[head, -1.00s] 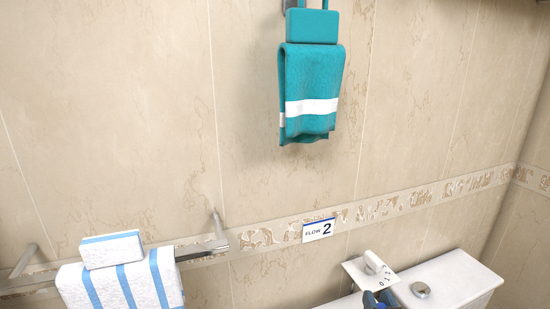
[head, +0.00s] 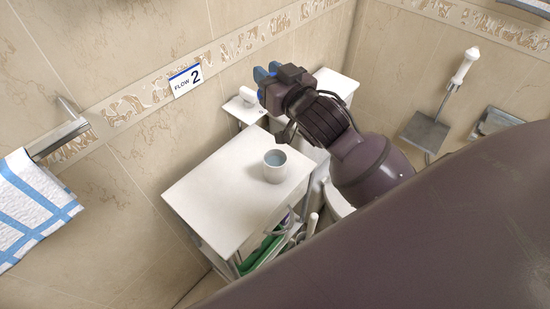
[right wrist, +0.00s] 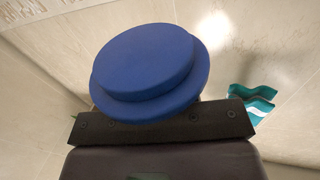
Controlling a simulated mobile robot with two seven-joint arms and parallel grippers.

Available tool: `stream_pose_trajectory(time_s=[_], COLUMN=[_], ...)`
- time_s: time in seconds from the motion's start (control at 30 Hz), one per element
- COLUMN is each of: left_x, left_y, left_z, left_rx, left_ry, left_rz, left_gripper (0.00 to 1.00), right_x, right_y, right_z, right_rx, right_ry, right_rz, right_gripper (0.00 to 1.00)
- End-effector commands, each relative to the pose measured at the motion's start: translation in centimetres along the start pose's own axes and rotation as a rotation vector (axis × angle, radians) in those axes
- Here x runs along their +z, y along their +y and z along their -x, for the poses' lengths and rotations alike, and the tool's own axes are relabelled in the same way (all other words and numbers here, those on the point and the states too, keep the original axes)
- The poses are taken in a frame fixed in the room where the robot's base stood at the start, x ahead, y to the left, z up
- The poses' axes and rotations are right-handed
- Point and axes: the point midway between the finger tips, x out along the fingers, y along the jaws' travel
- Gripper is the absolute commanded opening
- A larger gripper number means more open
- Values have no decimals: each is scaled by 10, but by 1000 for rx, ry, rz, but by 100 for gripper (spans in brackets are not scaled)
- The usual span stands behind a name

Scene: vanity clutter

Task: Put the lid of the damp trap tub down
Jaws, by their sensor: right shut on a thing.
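A white round tub (head: 275,167) stands upright and open on a white cabinet top (head: 222,190), with pale blue-grey inside. My right gripper (head: 268,76) is beyond the tub in the head view, raised and pointing up and left. It is shut on the lid, a blue stepped disc (right wrist: 145,62) that fills the middle of the right wrist view. Only small blue parts show at the gripper tip in the head view, so the lid's full outline is hidden there. The lid is apart from the tub. My left gripper is not in view.
A white shelf with a dial (head: 246,105) and a white cistern (head: 336,85) are near my right gripper. Most of the cabinet top left of the tub is bare. A towel rail (head: 62,135) with a striped towel (head: 30,210) is at left. My arm covers the lower right.

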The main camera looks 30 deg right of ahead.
Motion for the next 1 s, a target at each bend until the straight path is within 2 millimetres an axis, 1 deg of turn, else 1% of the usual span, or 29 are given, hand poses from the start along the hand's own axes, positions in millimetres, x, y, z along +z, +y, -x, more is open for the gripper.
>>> stream_pose_trajectory(time_s=[0.1,0.43,0.53,0.67,1.0], left_x=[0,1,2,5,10], left_y=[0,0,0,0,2], left_z=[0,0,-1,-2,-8], left_rx=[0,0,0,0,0], left_ry=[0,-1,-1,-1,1], left_rz=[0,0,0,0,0], left_gripper=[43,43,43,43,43], right_x=[6,8,17,43,117], right_y=[2,2,3,4,7], right_z=[2,2,2,2,2], right_rx=[17,18,20,19,20], right_ry=[-2,-1,-4,-6,-6], right_rz=[-1,-2,-3,-2,-4], right_gripper=[5,5,5,5,5])
